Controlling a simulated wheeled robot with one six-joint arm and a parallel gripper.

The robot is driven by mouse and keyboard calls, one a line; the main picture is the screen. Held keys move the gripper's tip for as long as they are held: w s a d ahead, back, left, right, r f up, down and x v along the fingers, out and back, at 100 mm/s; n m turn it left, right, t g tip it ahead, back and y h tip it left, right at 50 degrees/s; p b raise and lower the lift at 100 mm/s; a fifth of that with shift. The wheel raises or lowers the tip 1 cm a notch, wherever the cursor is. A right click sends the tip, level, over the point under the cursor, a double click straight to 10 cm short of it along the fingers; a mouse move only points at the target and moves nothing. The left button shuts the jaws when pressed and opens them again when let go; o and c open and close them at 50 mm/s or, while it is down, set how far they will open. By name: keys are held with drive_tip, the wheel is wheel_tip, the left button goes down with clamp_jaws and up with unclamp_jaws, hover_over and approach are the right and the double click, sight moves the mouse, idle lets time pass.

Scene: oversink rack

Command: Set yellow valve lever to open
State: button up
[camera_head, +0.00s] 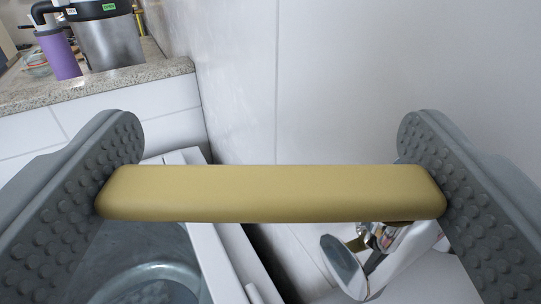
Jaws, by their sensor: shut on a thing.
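The yellow valve lever (270,193) lies level across the middle of the camera view, close in front. My gripper (270,190) is shut on it, with one grey studded finger pad touching each end. The lever's pivot and the valve body are mostly hidden behind the lever. A shiny metal fitting (385,238) shows just below its right end. I cannot see any open or shut marking.
A granite counter (110,84) at the upper left bears a purple cylinder (58,54) and a steel canister (108,42). A white wall (380,90) stands behind. A grey basin (150,285) lies below left, and a round metal plate (343,265) below right.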

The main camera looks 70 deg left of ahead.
idle(0.3)
drive_tip(key=o, duration=1.2)
drive_tip(key=shift+v, duration=3.8)
